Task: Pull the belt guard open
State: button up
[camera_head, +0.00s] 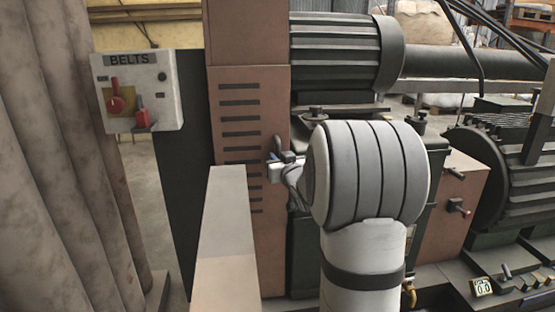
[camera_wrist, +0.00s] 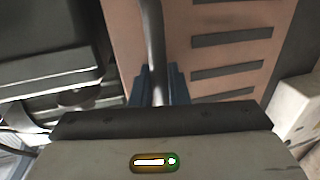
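The belt guard (camera_head: 236,100) is a tall brown panel with a column of dark slots, standing left of the motor. Its slotted face (camera_wrist: 215,22) also fills the upper right of the wrist view. A grey bar handle (camera_wrist: 153,30) runs along the guard. My gripper (camera_head: 280,163) is at the guard's right edge. In the wrist view its blue fingers (camera_wrist: 163,84) lie on both sides of the handle, close against it, and appear shut on it. My wrist hides part of the handle in the head view. I cannot tell whether the guard stands ajar.
A control box marked BELTS (camera_head: 137,92) with red switches hangs at left, beside a thick mottled column (camera_head: 60,170). A pale block (camera_head: 226,240) stands in front of the guard. A ribbed motor (camera_head: 345,55) and dark machinery (camera_head: 505,165) crowd the right.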

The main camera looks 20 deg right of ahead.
grip_shut()
